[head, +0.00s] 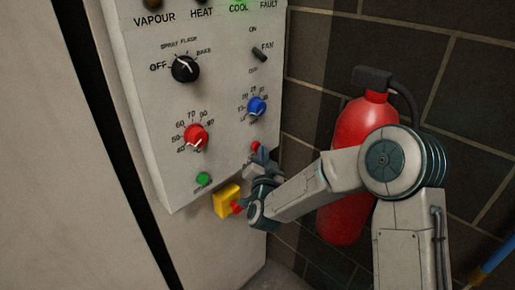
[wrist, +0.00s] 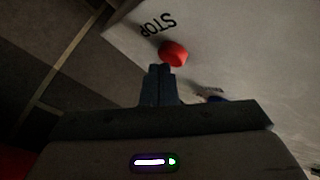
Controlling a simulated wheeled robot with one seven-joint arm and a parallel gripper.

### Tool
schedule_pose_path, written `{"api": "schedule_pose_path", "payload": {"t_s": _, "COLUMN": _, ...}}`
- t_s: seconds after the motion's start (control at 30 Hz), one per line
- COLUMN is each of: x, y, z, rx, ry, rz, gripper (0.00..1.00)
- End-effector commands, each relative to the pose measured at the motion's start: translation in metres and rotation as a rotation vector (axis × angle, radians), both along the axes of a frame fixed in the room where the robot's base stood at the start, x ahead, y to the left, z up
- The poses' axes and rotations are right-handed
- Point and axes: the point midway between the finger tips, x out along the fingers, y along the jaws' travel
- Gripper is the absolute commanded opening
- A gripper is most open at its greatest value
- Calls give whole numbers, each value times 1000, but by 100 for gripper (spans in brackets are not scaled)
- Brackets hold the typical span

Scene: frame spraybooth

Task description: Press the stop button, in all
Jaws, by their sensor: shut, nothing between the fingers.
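The stop button (head: 256,147) is a small red button low on the right side of the grey control panel (head: 150,120). In the wrist view the red stop button (wrist: 173,53) sits beside the word STOP, which appears upside down. My gripper (head: 250,165) is shut and empty, just below the button in the head view. In the wrist view my shut fingertips (wrist: 161,68) come up to the button's near edge; I cannot tell whether they touch it. My gripper partly hides the panel's lower right corner in the head view.
A green button (head: 203,179) and a yellow box (head: 227,200) with a red part are left of my gripper. A red knob (head: 195,136), blue knob (head: 257,107) and black knob (head: 185,69) are above. A red fire extinguisher (head: 362,125) stands against the tiled wall behind my arm.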

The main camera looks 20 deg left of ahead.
Motion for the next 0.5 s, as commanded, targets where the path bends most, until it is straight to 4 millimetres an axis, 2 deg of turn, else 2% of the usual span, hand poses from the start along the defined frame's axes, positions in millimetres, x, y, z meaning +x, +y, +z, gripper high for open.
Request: {"api": "schedule_pose_path", "payload": {"t_s": 0.5, "x": 2, "y": 6, "z": -1, "rx": 0, "ry": 1, "rz": 1, "gripper": 0}}
